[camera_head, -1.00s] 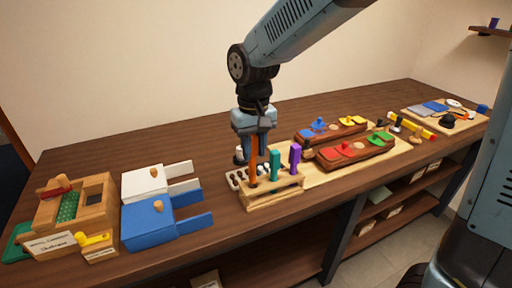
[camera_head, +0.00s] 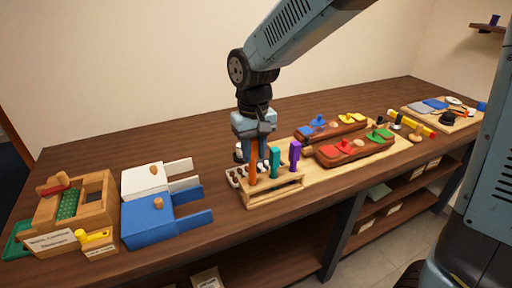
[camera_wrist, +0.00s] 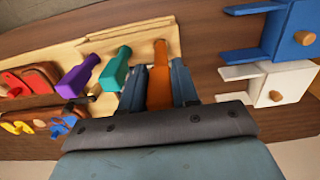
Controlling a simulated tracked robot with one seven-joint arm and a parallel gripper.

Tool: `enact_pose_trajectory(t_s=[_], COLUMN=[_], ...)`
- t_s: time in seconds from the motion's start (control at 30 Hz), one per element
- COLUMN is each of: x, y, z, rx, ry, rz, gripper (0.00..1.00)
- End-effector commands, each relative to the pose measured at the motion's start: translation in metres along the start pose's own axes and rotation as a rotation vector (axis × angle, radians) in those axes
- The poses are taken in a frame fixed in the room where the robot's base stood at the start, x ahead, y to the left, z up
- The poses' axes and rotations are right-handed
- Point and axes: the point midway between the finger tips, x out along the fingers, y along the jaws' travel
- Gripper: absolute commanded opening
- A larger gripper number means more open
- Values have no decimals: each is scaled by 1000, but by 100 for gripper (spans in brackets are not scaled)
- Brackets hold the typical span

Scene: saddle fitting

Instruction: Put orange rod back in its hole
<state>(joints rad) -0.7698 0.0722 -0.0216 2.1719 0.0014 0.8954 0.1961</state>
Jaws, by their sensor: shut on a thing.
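The orange rod (camera_head: 254,161) stands upright at the wooden rack (camera_head: 268,196), near the rack's left end. My gripper (camera_head: 254,150) is above the rack and shut on the rod; in the wrist view the orange rod (camera_wrist: 159,82) lies between the two fingers (camera_wrist: 159,86). The rod's lower end is down at the rack, but I cannot tell whether it is in its hole. A teal rod (camera_head: 275,163) and a purple rod (camera_head: 294,155) stand in the rack to the right. They also show in the wrist view, teal (camera_wrist: 113,72) and purple (camera_wrist: 77,76).
A white box (camera_head: 146,180) and a blue box (camera_head: 150,224) are to the left of the rack. Wooden blocks with colored knobs (camera_head: 352,149) lie on a light board to the right. A wooden box (camera_head: 97,205) stands at the far left. Bare table lies behind the rack.

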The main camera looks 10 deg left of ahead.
Motion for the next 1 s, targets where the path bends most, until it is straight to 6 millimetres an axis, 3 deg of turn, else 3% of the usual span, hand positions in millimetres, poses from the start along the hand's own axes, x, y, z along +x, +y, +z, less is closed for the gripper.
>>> enact_pose_trajectory(t_s=[1.0], x=[29], y=[1], z=[0], rx=[1], ry=[-1], rz=[0], gripper=[8])
